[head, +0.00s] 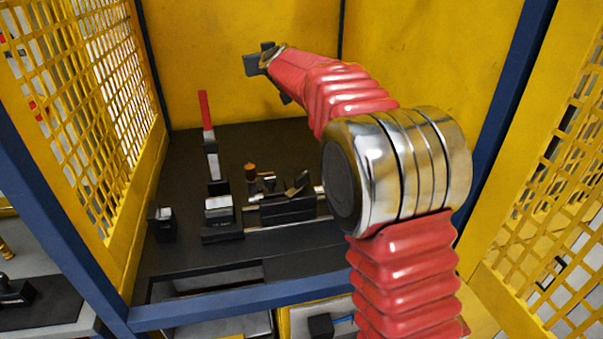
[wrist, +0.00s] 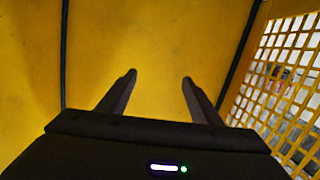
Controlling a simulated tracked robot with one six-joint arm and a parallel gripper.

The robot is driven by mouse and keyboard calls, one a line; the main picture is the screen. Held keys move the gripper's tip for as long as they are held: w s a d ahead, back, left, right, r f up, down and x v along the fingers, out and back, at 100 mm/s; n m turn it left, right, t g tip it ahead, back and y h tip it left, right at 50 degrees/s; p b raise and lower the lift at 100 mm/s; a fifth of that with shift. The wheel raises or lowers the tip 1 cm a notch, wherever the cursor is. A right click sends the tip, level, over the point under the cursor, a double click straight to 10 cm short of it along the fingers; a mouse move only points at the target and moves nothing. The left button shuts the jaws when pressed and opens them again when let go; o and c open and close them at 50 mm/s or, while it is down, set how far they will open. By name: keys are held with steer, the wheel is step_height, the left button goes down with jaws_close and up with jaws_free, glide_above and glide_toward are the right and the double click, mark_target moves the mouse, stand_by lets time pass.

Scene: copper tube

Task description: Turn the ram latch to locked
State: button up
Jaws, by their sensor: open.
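My gripper (wrist: 159,76) is open and empty in the wrist view, its two dark fingers apart in front of the yellow back wall. In the head view my gripper (head: 256,62) is high near that wall, well above the bench fixture (head: 285,208), touching nothing there. The fixture is a dark block on the bench with small metal parts and an orange-brown knob (head: 250,171) on top. A lever with a red handle (head: 206,110) stands upright to its left. I cannot tell which part is the ram latch or its position. My arm hides the fixture's right end.
The dark bench top (head: 178,245) sits inside a cell with yellow walls and mesh sides (head: 75,110). Blue posts and a blue front rail (head: 240,307) frame it. A small dark block (head: 161,224) stands at the left. The bench's back left is clear.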

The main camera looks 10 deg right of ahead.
steer(key=s+a+f+n+g+y, duration=0.1)
steer(key=a+f+n+g+y, duration=0.1)
steer(key=a+n+g+y, duration=0.15)
steer(key=n+g+h, duration=0.2)
steer(key=g+h, duration=0.3)
steer(key=g, duration=0.8)
glide_above(302, 174)
step_height(302, 174, down, 8)
steer(key=shift+s+f, duration=0.1)
steer(key=shift+f, duration=0.05)
step_height(302, 174, down, 14)
steer(key=shift+r, duration=0.2)
steer(key=shift+c, duration=0.4)
